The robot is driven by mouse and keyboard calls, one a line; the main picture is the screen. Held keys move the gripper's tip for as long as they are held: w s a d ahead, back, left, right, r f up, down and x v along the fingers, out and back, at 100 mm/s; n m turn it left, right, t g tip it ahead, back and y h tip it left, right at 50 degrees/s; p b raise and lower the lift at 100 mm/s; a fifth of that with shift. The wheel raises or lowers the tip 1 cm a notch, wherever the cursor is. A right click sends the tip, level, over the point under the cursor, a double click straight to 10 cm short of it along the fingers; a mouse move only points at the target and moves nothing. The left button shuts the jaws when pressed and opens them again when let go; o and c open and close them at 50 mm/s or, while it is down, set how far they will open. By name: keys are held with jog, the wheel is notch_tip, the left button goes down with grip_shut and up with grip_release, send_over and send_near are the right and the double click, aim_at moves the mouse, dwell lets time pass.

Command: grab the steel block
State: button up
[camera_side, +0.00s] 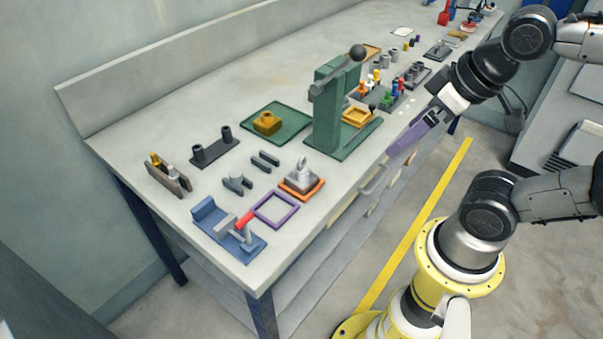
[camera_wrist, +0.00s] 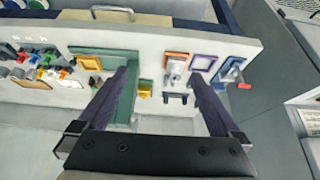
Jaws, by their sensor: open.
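A silver-grey block with a knobbed top (camera_side: 302,178) stands in an orange square frame (camera_side: 315,189) near the bench's front edge; it looks like the steel block, though I cannot be sure of its material. In the wrist view the grey piece (camera_wrist: 173,70) lies between and beyond my fingertips. My gripper (camera_side: 398,146) has purple fingers and hangs off the bench's front edge, to the right of the green press and well apart from the block. The wrist view shows the fingers (camera_wrist: 163,76) spread wide with nothing between them.
A brass block (camera_side: 267,122) sits on a green tray (camera_side: 283,110). A purple frame (camera_side: 276,209) and blue clamp fixture (camera_side: 228,228) lie left of the block. Small dark grey pieces (camera_side: 238,184) are nearby.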

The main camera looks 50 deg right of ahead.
jog(key=g, duration=0.6)
send_over(301, 171)
jog(key=f, duration=0.2)
jog(key=shift+d+f+m, duration=0.2)
jog(key=shift+f+m, duration=0.2)
jog(key=shift+f, duration=0.25)
notch_tip(301, 171, down, 13)
jog(key=shift+w+d+f, duration=0.1)
jog(key=shift+w+f, duration=0.05)
jog(key=shift+f, duration=0.05)
grip_shut()
jog(key=shift+r, duration=0.1)
